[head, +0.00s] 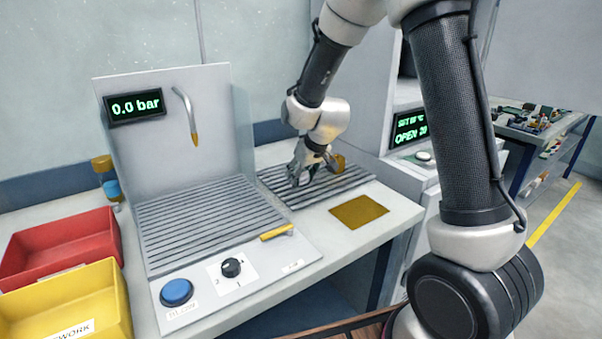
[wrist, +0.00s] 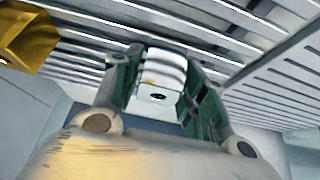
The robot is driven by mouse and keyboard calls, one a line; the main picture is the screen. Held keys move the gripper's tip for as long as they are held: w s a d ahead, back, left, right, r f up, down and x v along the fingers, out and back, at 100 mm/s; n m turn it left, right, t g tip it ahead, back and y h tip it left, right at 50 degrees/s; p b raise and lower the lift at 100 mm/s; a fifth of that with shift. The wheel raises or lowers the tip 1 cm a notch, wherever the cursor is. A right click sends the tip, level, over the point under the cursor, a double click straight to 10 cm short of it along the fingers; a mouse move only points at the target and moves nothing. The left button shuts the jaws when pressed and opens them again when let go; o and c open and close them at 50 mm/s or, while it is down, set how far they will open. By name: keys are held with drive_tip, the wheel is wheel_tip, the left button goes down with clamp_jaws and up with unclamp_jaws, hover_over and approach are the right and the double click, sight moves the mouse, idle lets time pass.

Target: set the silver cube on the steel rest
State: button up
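My gripper (head: 308,176) is low over the small slatted steel rest (head: 345,184), right of the panelled station. In the wrist view, its two green-lined fingers (wrist: 160,90) close on both sides of a pale silver block with a dark round hole, which I take as the silver cube (wrist: 160,72). In the head view the fingers hide the cube. Slats of the rest (wrist: 215,45) fill the upper part of the wrist view, close beyond the cube. I cannot tell whether the cube touches them. A brass-coloured piece (head: 338,162) stands by the gripper; it also shows in the wrist view (wrist: 28,38).
A brass-coloured square plate (head: 358,211) lies on the bench in front of the rest. The station (head: 165,150) with its slatted bed, spout and blue button (head: 177,292) stands left. Red (head: 62,245) and yellow (head: 75,300) bins are far left. A display cabinet stands right.

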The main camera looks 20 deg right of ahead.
drive_tip(key=shift+o, duration=0.6)
drive_tip(key=shift+r, duration=0.2)
drive_tip(key=v, duration=1.2)
drive_tip(key=s+d+r+m, duration=0.1)
drive_tip(key=s+d, duration=0.3)
drive_tip(key=s, duration=0.5)
drive_tip(key=s+d+r+m+g+h, duration=0.1)
drive_tip(key=s+d+r, duration=0.3)
drive_tip(key=s, duration=0.5)
drive_tip(key=s+d+r+m, duration=0.1)
drive_tip(key=s+d, duration=0.3)
drive_tip(key=s, duration=0.5)
drive_tip(key=shift+s+d+r+m+g+h, duration=0.3)
drive_tip(key=shift+s+d+r+h, duration=0.1)
drive_tip(key=shift+r, duration=0.3)
drive_tip(key=shift+w, duration=0.1)
